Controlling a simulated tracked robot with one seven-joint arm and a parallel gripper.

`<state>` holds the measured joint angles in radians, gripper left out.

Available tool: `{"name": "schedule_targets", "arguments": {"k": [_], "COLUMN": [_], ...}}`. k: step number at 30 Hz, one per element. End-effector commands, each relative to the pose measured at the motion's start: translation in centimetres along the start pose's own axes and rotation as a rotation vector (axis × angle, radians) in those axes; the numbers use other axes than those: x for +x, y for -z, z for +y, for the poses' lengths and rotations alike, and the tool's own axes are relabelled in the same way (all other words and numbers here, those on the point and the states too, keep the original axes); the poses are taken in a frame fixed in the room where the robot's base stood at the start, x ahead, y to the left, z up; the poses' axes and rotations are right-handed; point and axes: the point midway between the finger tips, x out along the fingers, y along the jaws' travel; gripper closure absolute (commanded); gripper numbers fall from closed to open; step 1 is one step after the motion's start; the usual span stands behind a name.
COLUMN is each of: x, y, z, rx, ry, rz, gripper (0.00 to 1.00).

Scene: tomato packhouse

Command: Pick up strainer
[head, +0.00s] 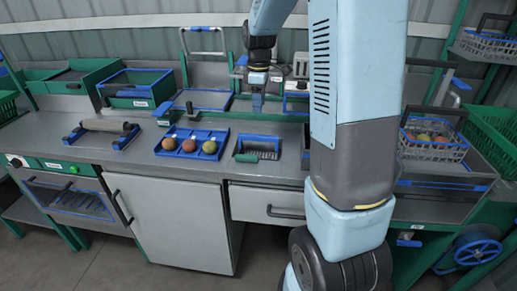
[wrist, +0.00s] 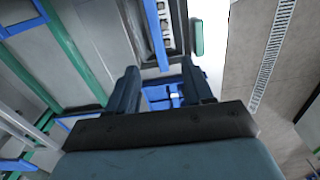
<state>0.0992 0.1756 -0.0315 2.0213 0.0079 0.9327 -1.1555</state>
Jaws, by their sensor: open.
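No strainer can be made out with certainty. A dark, blue-edged rectangular recess (head: 268,141) is set in the worktop, with a short green bar (head: 246,157) at its front left. These may be parts of a strainer, but I cannot tell. My gripper (head: 257,104) points down behind the recess, above the worktop and apart from the bar. In the wrist view my gripper (wrist: 160,88) has its two dark fingers spread, with only a blue-and-white thing beyond them. A green block (wrist: 196,38) shows ahead of the fingers there, beside a dark-framed slot.
A blue tray (head: 160,151) with several tomatoes stands left of the recess. A roller (head: 105,125) lies on blue supports further left. Bare worktop (head: 60,150) lies at the front left.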

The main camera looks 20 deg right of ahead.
Motion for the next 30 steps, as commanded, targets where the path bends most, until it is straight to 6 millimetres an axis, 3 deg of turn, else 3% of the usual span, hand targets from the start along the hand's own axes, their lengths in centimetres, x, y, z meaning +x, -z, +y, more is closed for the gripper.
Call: {"name": "schedule_targets", "arguments": {"k": [7,18,30], "x": [2.0,8.0,11.1], "y": [0.1,0.1,0.1], "z": [0.7,0.6,0.5], "rx": [-0.028,-0.027,-0.028], "ry": [0.014,0.013,0.013], "rz": [-0.007,-0.007,-0.007], "gripper": [0.49,0.49,0.49]}}
